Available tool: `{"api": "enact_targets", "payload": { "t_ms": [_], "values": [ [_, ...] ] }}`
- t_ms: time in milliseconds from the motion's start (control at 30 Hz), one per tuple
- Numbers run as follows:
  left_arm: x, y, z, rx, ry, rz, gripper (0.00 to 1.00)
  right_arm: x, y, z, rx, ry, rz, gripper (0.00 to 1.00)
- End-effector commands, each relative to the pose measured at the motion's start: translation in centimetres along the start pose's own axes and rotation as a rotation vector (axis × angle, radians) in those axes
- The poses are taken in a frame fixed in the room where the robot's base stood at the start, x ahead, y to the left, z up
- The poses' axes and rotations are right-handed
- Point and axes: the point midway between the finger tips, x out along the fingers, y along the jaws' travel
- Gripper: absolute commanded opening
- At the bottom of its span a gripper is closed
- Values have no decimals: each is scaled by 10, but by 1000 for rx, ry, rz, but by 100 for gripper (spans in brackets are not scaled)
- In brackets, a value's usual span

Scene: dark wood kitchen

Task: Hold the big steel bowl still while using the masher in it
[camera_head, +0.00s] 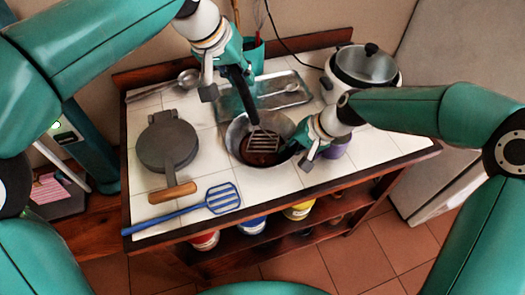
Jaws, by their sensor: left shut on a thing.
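The big steel bowl (234,143) stands on the white tiled counter, with dark reddish-brown contents (258,158) inside. The masher (265,141) has a dark handle and a slotted metal head; its head is down inside the bowl. My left gripper (236,77) is above the bowl, shut on the masher's handle. My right gripper (303,150) is at the bowl's right rim. Its fingers are small and partly hidden, so I cannot tell whether they grip the rim.
A round dark press (168,143) with a wooden handle and a blue slotted turner (222,199) lie left of the bowl. A metal tray (283,90) is behind it. A rice cooker (365,66) stands back right. A purple item (337,148) is beside my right gripper.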

Motion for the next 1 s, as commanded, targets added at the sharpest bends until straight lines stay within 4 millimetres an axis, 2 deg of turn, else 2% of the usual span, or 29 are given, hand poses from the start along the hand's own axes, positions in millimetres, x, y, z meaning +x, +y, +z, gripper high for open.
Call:
{"api": "enact_targets", "payload": {
  "t_ms": [233,1000],
  "values": [
    [-9,3,-5,0,3,0,0,0,0,0,0,1,0,0],
    [-71,19,-31,0,3,1,0,0,0,0,0,1,0,0]
  ]
}}
